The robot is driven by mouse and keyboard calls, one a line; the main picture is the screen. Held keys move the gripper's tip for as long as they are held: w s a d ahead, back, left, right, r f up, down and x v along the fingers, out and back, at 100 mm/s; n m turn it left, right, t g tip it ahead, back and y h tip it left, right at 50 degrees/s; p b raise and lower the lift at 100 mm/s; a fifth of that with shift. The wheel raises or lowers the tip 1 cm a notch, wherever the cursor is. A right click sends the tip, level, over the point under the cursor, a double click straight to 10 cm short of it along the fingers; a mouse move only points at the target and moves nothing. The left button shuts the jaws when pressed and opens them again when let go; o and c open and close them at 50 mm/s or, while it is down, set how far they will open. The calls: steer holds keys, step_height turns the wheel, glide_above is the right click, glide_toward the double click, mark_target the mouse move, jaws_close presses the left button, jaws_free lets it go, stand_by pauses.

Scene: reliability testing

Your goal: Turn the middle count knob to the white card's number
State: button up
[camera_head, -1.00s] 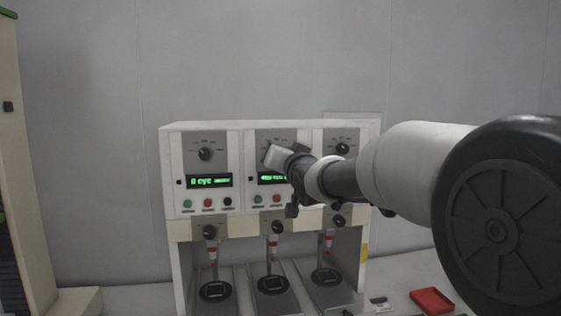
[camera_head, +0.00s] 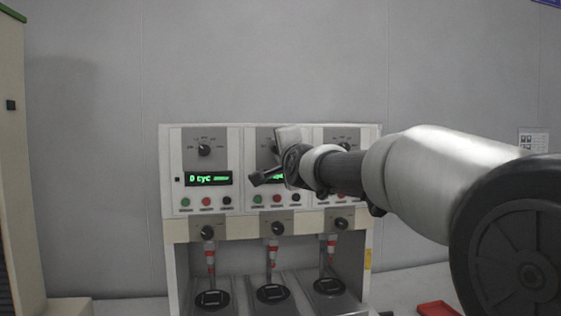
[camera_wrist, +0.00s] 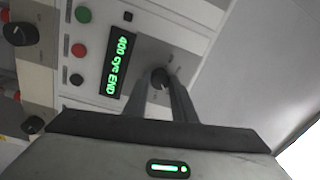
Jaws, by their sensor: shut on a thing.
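The testing machine (camera_head: 250,228) has three bays, each with a count knob on its grey upper panel. My gripper (camera_wrist: 162,84) is at the middle bay, its two fingers shut on the middle count knob (camera_wrist: 158,76). In the head view my gripper (camera_head: 275,160) hides most of that knob and part of the middle display. The wrist view shows the middle display (camera_wrist: 117,62) reading "400 cyc END" in green. The knob's scale marks are too small to read. I cannot make out the white card or its number.
The left count knob (camera_head: 204,150) and left display (camera_head: 208,179), reading "0 cyc", stand beside the middle panel. Coloured buttons (camera_head: 207,202) and lower knobs (camera_head: 278,228) sit below. A red tray (camera_head: 437,309) lies at lower right. A cream cabinet (camera_head: 25,190) stands left.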

steer(key=shift+a+m+b, duration=0.1)
steer(key=shift+m+b, duration=0.6)
steer(key=shift+m, duration=3.1)
steer(key=shift+h, duration=0.4)
steer(key=o, duration=1.1)
steer(key=shift+s, duration=0.1)
steer(key=b+v, duration=0.4)
steer(key=v, duration=1.3)
steer(key=shift+s+f+b, duration=0.1)
steer(key=shift+b, duration=0.25)
